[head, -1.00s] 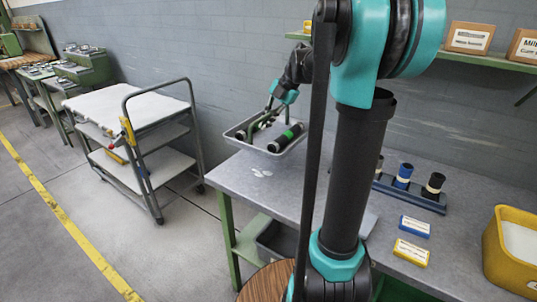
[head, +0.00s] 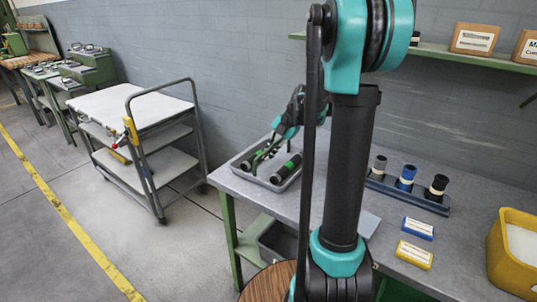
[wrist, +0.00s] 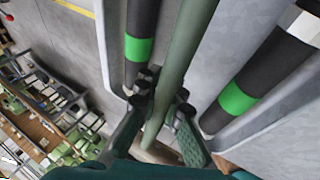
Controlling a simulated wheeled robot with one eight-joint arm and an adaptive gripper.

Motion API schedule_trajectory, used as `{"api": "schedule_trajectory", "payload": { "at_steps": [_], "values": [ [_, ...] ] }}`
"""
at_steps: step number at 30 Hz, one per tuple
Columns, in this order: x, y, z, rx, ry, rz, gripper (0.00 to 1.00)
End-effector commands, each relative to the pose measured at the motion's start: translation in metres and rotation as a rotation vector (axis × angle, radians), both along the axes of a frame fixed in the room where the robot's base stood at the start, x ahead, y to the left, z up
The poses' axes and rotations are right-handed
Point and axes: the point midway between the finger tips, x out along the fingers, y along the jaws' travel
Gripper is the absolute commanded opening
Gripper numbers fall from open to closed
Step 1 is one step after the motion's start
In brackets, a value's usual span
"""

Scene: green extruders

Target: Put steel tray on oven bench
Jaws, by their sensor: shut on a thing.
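The steel tray (head: 249,178) is a shallow grey tray at the far left end of the grey-topped bench (head: 262,202) in the head view. It holds black cylinders with green bands (head: 286,167). A green bar-like handle (wrist: 175,60) rises over the tray in the wrist view. My gripper (wrist: 163,98) is shut around this handle, between two cylinders; it also shows small above the tray in the head view (head: 266,150). The tray looks level and low over the bench top. I cannot tell whether its underside touches. No oven is recognisable.
A cart (head: 135,105) with a white top stands to the left. A blue rack (head: 408,194) with cylinders, blue and yellow boxes (head: 414,254) and a yellow bin (head: 512,245) occupy the bench's right side. A grey bin (head: 278,240) sits below the bench.

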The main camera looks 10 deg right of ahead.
Motion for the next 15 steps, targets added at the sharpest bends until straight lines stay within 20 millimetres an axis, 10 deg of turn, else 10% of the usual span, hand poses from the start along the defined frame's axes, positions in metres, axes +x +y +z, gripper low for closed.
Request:
{"api": "schedule_trajectory", "payload": {
  "at_steps": [8,15],
  "values": [
    [0.0004,0.0001,-0.001,0.0,0.0,0.0,0.0],
    [0.0003,0.0,-0.0012,0.0,0.0,0.0,0.28]
  ]
}}
